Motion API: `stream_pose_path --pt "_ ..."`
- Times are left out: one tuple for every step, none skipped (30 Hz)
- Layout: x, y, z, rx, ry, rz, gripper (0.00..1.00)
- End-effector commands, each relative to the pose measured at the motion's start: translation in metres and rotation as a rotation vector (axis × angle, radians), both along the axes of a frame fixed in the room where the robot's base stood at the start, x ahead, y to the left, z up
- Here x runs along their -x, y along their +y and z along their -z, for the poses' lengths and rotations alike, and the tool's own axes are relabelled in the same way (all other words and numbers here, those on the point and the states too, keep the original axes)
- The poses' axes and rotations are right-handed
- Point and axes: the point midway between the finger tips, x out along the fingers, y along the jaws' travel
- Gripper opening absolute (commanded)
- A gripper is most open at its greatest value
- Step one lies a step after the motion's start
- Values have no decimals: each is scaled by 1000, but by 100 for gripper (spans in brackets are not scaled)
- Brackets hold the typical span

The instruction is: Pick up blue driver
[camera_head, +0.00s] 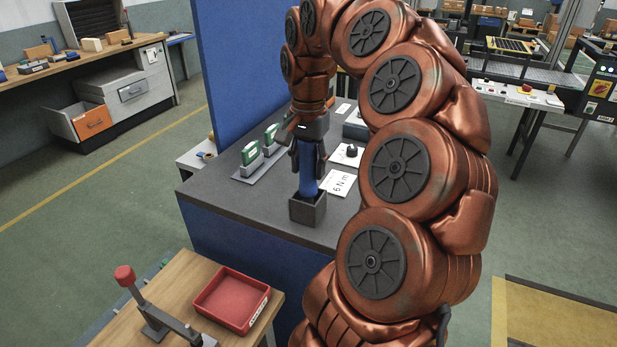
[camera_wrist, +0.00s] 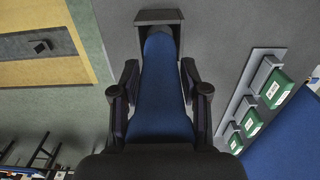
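The blue driver (camera_head: 308,172) stands upright with its lower end in a small dark square holder (camera_head: 308,211) on the grey worktop. In the wrist view the driver (camera_wrist: 160,95) runs up the middle of the picture to the holder (camera_wrist: 146,17). My gripper (camera_head: 308,162) is above the holder, pointing down, with one dark finger on each side of the driver. In the wrist view the fingertips of my gripper (camera_wrist: 160,68) lie close along both sides of the driver. Whether they press on it cannot be told. The driver's tip is hidden inside the holder.
Green-and-white boxes (camera_head: 250,153) stand in a rack left of the holder. A white "6 Nm" card (camera_head: 338,184) and a black knob (camera_head: 351,151) lie to the right. A blue panel (camera_head: 240,60) rises behind. A red tray (camera_head: 232,300) sits on the wooden table in front.

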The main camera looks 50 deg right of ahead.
Motion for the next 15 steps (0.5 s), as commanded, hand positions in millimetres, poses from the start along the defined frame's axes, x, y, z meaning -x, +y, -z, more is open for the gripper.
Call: stream_pose_path --pt "0 0 0 0 0 0 36" --pt "0 0 0 0 0 0 33" --pt "0 0 0 0 0 0 29" --pt "0 0 0 0 0 0 26" --pt "0 0 0 0 0 0 23" --pt "0 0 0 0 0 0 19" --pt "0 0 0 0 0 0 16" --pt "0 0 0 0 0 0 12" --pt "0 0 0 0 0 0 8" --pt "0 0 0 0 0 0 5" --pt "0 0 0 0 0 0 2" --pt "0 0 0 0 0 0 0" --pt "0 0 0 0 0 0 0" --pt "0 0 0 0 0 0 0" --pt "0 0 0 0 0 0 0"
